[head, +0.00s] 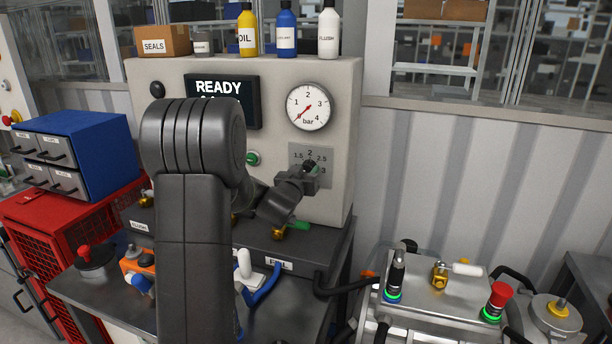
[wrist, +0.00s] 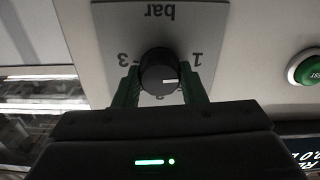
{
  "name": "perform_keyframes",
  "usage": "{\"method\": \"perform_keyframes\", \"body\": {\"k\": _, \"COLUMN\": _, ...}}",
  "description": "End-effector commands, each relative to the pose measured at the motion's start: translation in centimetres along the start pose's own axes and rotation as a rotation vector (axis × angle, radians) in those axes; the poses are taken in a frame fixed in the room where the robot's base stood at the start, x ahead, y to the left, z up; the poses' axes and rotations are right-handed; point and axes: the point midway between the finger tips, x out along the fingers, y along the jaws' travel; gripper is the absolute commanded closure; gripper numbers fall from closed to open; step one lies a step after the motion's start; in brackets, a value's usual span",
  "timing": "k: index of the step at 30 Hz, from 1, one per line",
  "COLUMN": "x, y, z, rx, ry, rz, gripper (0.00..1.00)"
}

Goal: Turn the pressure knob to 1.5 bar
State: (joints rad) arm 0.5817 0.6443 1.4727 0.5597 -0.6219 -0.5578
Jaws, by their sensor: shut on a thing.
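The pressure knob (wrist: 158,70) is black and round with a white mark on its face. In the wrist view, which shows the panel upside down, the mark points right, toward the side of the 1. My gripper (wrist: 160,88) is shut on the knob, with a green finger on either side. The fingers hide part of the scale, and I cannot read the 1.5 there.
A green button (head: 253,158) sits left of the plate, below the display (head: 222,98) reading READY. Bottles and a SEALS box (head: 163,41) stand on top of the panel. A green-handled valve (head: 298,226) is below my gripper. A metal cart (head: 440,295) stands at lower right.

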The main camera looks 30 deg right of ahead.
Motion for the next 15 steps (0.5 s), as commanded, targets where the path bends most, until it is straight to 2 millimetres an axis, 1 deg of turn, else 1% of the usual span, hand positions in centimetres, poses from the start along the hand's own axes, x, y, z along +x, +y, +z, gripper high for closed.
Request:
{"method": "perform_keyframes", "body": {"k": 1, "x": 0.0, "y": -0.03, "z": 0.39, "rx": 0.028, "ry": 0.002, "rz": 0.0, "gripper": 0.86}}
{"method": "perform_keyframes", "body": {"k": 3, "x": 0.01, "y": -0.02, "z": 0.49, "rx": 0.078, "ry": 0.003, "rz": 0.001, "gripper": 0.86}}
{"method": "perform_keyframes", "body": {"k": 15, "x": 0.02, "y": 0.03, "z": 0.43, "rx": 0.43, "ry": 0.002, "rz": 0.0, "gripper": 0.85}}
